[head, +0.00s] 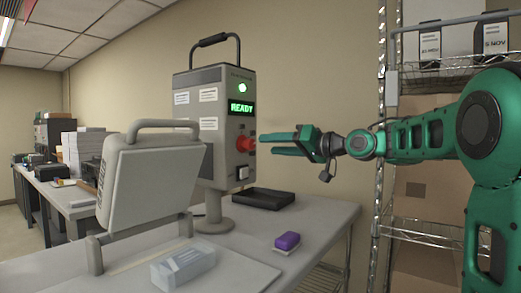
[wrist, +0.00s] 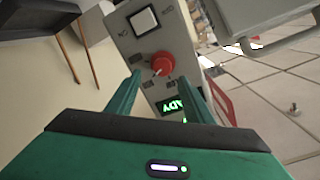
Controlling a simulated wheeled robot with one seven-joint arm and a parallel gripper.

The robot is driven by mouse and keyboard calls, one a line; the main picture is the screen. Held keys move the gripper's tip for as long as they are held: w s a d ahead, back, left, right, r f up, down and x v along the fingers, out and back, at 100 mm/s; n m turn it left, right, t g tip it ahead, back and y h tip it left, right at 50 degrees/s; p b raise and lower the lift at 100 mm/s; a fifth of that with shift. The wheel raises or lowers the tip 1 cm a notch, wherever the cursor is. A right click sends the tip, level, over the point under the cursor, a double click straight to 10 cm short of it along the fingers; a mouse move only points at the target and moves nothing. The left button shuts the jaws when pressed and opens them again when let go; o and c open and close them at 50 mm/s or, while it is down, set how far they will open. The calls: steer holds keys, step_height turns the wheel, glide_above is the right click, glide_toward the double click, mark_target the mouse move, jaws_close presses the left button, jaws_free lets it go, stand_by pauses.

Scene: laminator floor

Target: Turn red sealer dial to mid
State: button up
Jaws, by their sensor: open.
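The red dial (head: 245,143) sits on the front panel of the grey sealer control box (head: 208,120), below a green display reading READY (head: 241,107). In the wrist view the red dial (wrist: 162,64) shows just beyond and between the two fingertips, with a pale pointer mark on it. My gripper (head: 262,142) is open, its green fingers reaching left toward the dial in the head view. In the wrist view my gripper (wrist: 165,85) has its fingers spread on both sides of the display. I cannot tell whether a fingertip touches the dial.
A grey sealer press (head: 150,185) stands at the left front. A dark tray (head: 262,199), a purple-topped block (head: 287,241) and a clear pack (head: 183,267) lie on the table. Wire shelving (head: 430,222) stands at the right.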

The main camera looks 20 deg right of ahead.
mark_target(253, 145)
steer(key=shift+v, duration=1)
steer(key=w+a+n, duration=0.2)
steer(key=w, duration=0.1)
steer(key=w+a+n, duration=0.2)
steer(key=w+a+n+y, duration=0.1)
steer(key=w+a+n, duration=0.1)
steer(key=w, duration=0.1)
steer(key=shift+w+a+f, duration=0.2)
steer(key=shift+w+f, duration=0.15)
steer(key=c, duration=1)
